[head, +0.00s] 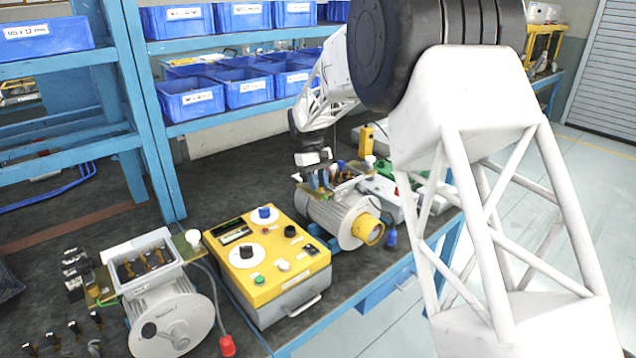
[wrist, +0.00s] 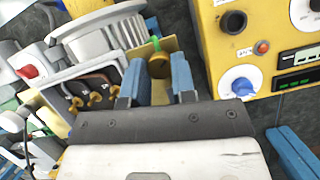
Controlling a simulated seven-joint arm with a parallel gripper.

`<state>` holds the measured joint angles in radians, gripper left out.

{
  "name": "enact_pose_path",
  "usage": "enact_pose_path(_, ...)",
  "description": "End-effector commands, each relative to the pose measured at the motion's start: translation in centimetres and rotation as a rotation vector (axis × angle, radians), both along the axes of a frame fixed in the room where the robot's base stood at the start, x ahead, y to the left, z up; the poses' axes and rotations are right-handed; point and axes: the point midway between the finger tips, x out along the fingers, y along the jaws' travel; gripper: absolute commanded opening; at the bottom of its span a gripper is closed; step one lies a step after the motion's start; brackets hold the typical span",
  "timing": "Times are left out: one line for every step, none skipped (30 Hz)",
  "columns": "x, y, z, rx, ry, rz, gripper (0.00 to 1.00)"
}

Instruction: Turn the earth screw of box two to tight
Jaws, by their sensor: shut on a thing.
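The second motor (head: 332,216), grey with a yellow end, stands right of the yellow tester in the head view. Its open terminal box (wrist: 62,78) shows in the wrist view, with brass terminals and dark links inside. The brass earth screw (wrist: 158,66) sits on a yellowish plate beside the box, with a green wire (wrist: 155,43) at it. My gripper (wrist: 158,84) has its two blue fingers on either side of the screw head and is shut on it. In the head view my gripper (head: 322,178) is over the motor, and the screw is too small to make out.
The yellow tester (head: 268,260) with knobs stands close left of the second motor. Another motor (head: 165,305) with an open box is at front left. Blue bins (head: 190,98) line the rear shelf.

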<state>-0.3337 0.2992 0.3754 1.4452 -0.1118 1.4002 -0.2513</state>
Motion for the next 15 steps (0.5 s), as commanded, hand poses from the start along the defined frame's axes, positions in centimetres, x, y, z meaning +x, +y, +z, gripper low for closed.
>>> enact_pose_path(0.02, -0.04, 0.00, 0.001, 0.001, -0.032, 0.01)
enact_pose_path(0.03, -0.05, 0.00, 0.000, 0.000, -0.050, 0.01)
enact_pose_path(0.03, -0.05, 0.00, 0.000, 0.000, -0.069, 0.01)
enact_pose_path(0.02, -0.05, 0.00, 0.001, 0.001, -0.082, 0.01)
enact_pose_path(0.02, -0.04, 0.00, 0.000, 0.000, -0.091, 0.01)
enact_pose_path(0.01, -0.03, 0.00, 0.000, 0.000, -0.099, 0.01)
enact_pose_path(0.01, -0.03, 0.00, 0.001, 0.001, -0.102, 0.01)
enact_pose_path(0.01, -0.03, 0.00, 0.001, 0.000, -0.103, 0.01)
enact_pose_path(0.01, -0.02, 0.01, 0.000, 0.001, -0.103, 0.01)
enact_pose_path(0.01, -0.02, 0.01, 0.000, 0.001, -0.103, 0.01)
enact_pose_path(0.01, -0.02, 0.01, 0.000, 0.001, -0.103, 0.01)
enact_pose_path(0.00, -0.02, 0.00, 0.000, 0.001, -0.102, 0.01)
enact_pose_path(0.00, -0.02, 0.00, 0.000, 0.001, -0.102, 0.01)
enact_pose_path(0.01, -0.03, 0.00, 0.000, 0.001, -0.102, 0.01)
enact_pose_path(0.01, -0.03, 0.00, 0.000, 0.001, -0.102, 0.28)
